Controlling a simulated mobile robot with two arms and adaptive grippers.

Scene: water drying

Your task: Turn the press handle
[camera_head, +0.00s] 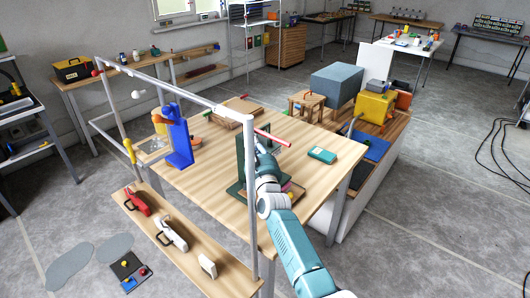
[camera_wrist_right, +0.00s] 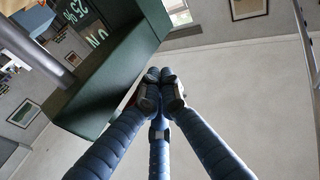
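The dark green press (camera_head: 240,160) stands on the wooden workbench (camera_head: 210,185). A red bar (camera_head: 274,137), which looks like its handle, sticks out to the right near the press top. My right arm reaches up from the bottom right and ends close beside the press, below the red bar; it hides part of the press. In the right wrist view the fingertips of my right gripper (camera_wrist_right: 160,75) are drawn together with nothing visible between them. A dark green body of the press (camera_wrist_right: 110,80) is close at their upper left. The handle is not seen there. My left gripper is out of view.
A grey metal frame (camera_head: 180,90) rises along the workbench's front edge, close to my right arm. A lower shelf (camera_head: 195,255) holds tools.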

